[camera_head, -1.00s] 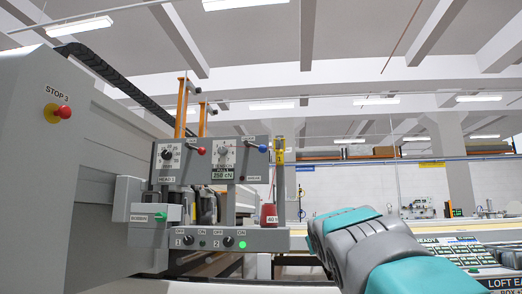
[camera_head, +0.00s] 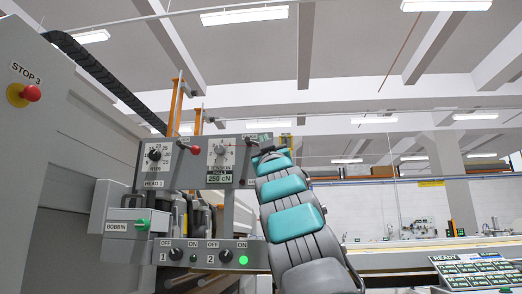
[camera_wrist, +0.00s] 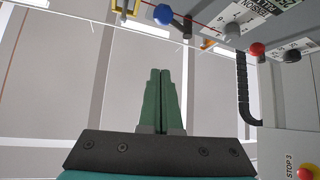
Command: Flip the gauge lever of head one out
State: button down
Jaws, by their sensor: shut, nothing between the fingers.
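The head panel (camera_head: 207,182) bears a HEAD 1 dial (camera_head: 154,153) at left and a tension dial (camera_head: 221,152). A red-ball lever (camera_head: 196,150) sits between them; its red ball also shows in the wrist view (camera_wrist: 256,49). A blue-ball lever (camera_wrist: 163,14) shows at the top of the wrist view, its dark arm running right to the panel; in the head view my arm hides it. No readable label tells which is the gauge lever. My gripper (camera_wrist: 161,72) is shut and empty, its green fingertips apart from the blue ball. In the head view it is at the panel's right end.
A switch box (camera_head: 205,254) with a lit green lamp lies below the panel. A red stop button (camera_head: 31,93) is on the grey housing at left. Orange posts (camera_head: 175,105) rise behind the panel. A button console (camera_head: 478,268) stands at lower right.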

jog(key=shift+r, duration=0.1)
dwell(0.3)
jog(key=p+x, duration=1)
jog(key=p, duration=0.2)
jog(key=f, duration=0.1)
jog(key=w+f+b, duration=0.1)
jog(key=d+f+b, duration=0.1)
jog(key=shift+w+f, duration=0.25)
jog(key=shift+w, duration=0.15)
jog(key=shift+d, duration=0.1)
jog(key=shift+f+m+t+h, duration=0.1)
jog(key=shift+m+t+h, duration=0.2)
jog(key=shift+m+h, duration=0.2)
